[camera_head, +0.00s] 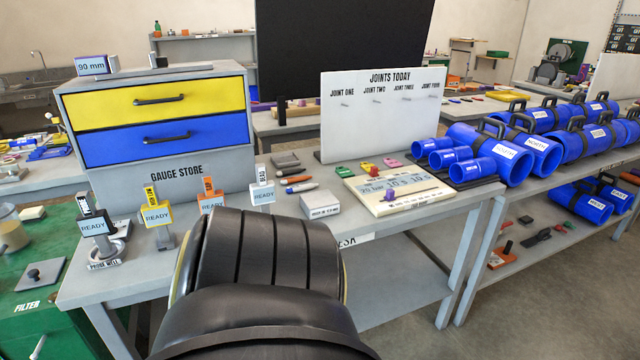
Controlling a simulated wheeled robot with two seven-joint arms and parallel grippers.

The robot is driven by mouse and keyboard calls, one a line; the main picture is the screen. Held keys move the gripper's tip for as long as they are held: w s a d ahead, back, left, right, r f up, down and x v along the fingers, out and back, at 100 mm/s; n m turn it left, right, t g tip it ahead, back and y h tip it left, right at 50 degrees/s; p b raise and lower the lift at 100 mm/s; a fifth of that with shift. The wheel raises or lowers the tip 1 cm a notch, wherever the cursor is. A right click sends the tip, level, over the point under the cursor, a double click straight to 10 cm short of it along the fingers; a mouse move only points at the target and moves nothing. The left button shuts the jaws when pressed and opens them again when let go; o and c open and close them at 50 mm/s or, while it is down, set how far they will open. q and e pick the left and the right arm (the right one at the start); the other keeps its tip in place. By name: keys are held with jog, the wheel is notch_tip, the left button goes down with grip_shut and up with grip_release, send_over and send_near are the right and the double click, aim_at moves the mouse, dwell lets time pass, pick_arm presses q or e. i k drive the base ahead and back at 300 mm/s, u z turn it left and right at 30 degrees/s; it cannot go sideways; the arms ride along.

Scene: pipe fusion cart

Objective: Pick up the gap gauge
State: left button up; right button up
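Several upright tools with READY tags stand in a row along the near left of the grey desk, in front of the gauge store. They are a black one (96,228) in the probe well, a yellow one (157,212), an orange one (210,195) and a white one (263,190) marked like BEAD. The upright lettering on the orange one is small and may read GAP; I cannot tell for sure which is the gap gauge. The lower part of the orange one is partly hidden by my black arm link. Neither of my grippers is in view.
The gauge store (176,172) has a yellow and a blue drawer, both shut. A white JOINTS TODAY board (380,125) stands behind a cream display panel (400,190). Blue pipes (490,150) lie at right. A green cabinet (45,320) is at lower left.

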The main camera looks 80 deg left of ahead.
aim_at(207, 200)
jog(key=u, duration=3.4)
jog(key=k, duration=0.3)
jog(key=z, duration=0.25)
jog(key=i, duration=1.15)
jog(key=u, duration=1.3)
